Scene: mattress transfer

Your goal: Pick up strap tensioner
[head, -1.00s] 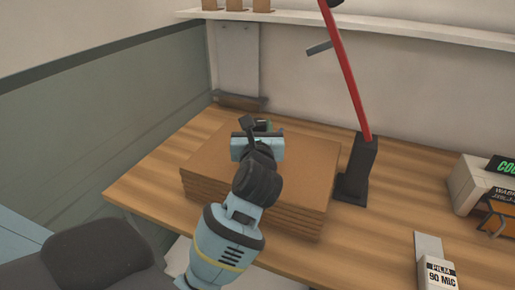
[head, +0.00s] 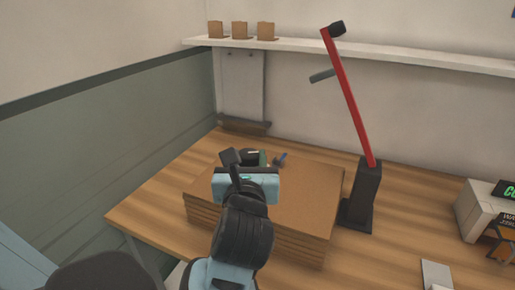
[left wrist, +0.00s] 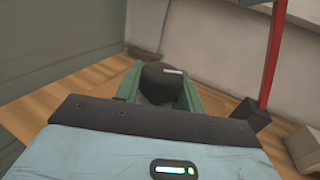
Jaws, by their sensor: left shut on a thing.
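My left gripper (head: 256,158) is over the back part of a stack of flat brown cardboard (head: 310,190) on the wooden table. Its green fingers are shut on a dark rounded thing with a small white mark, which seems to be the strap tensioner (head: 248,154). In the left wrist view the strap tensioner (left wrist: 158,84) sits between the green fingers (left wrist: 160,90). The gripper body hides most of the thing's lower side. My right gripper is not in view.
A black stand (head: 362,195) with a slanted red arm (head: 348,95) rises right of the cardboard. A shelf (head: 390,50) with several small brown boxes runs along the back wall. A grey-white device (head: 477,210) stands at the right. The table left of the stack is clear.

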